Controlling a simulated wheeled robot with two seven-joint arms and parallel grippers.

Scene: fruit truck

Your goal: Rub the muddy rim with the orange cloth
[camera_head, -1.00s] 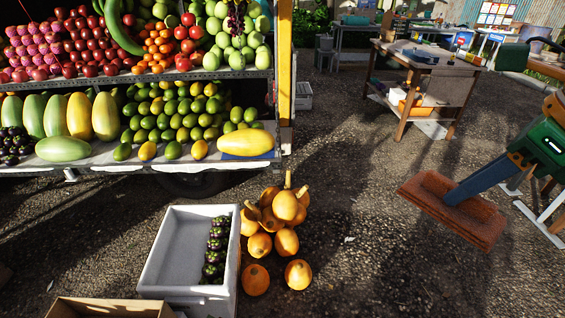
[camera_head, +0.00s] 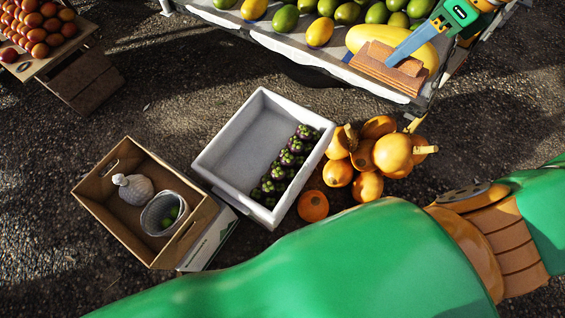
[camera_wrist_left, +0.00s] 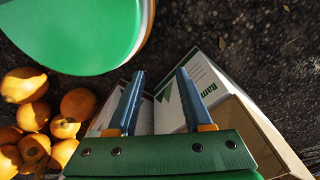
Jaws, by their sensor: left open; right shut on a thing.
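The orange cloth (camera_head: 390,68) is a brownish-orange folded piece at the top right of the head view. My right gripper (camera_head: 412,48) is shut on it and holds it in front of a yellow melon, by the shelf edge. I cannot tell whether the cloth touches the shelf. I cannot make out the muddy rim; the space under the shelf is in dark shadow. My left gripper (camera_wrist_left: 160,73) is open and empty in the left wrist view, above a white-and-green carton (camera_wrist_left: 200,95). It is not seen in the head view.
The truck shelf (camera_head: 285,45) with fruit runs along the top. On the ground stand a white crate (camera_head: 222,150) with mangosteens, a cardboard box (camera_head: 95,187), and several orange squashes (camera_head: 393,152). My green arm covers the bottom. A wooden stand (camera_head: 85,75) is upper left.

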